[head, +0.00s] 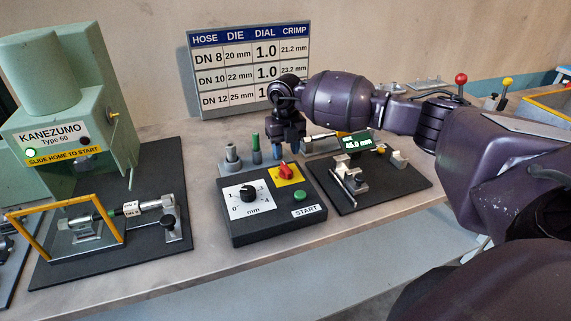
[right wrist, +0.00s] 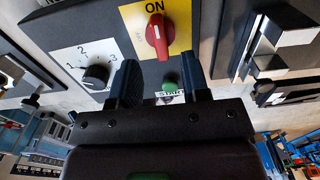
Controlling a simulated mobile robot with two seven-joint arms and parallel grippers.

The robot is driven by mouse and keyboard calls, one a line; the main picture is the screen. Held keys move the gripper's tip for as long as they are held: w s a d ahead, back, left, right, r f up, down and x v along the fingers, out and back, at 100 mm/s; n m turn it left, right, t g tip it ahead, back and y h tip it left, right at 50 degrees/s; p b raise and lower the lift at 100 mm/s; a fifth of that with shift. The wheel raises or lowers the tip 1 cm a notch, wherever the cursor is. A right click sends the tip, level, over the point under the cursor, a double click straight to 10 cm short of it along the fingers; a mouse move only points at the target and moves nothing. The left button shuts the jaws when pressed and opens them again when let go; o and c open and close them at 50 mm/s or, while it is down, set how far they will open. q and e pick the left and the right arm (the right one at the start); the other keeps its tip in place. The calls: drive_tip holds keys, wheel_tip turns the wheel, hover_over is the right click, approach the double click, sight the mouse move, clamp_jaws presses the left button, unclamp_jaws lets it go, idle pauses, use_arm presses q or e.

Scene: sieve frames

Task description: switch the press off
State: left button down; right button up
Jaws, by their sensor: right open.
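The red rotary switch (head: 286,171) sits on a yellow plate on the black control box (head: 250,228). In the right wrist view the red switch (right wrist: 157,38) has its handle lined up with the "ON" label, with no gripper finger touching it. My right gripper (head: 287,143) is above the back of the box in the head view. In the right wrist view its open, empty fingers (right wrist: 160,82) are apart, below the switch in the picture. The green press (head: 75,125) stands at the left with a bright green lamp (head: 31,153). My left gripper is not in view.
Beside the switch are a black dial (head: 248,194) and a green START button (head: 299,196). Several upright pegs (head: 232,155) stand behind the box. A black mat with a gauge (head: 358,144) lies right; a yellow guard frame (head: 115,217) stands left. The bench front (head: 195,255) is clear.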

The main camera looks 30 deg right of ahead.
sight(285, 166)
drive_tip(key=shift+f, duration=2.85)
clamp_jaws()
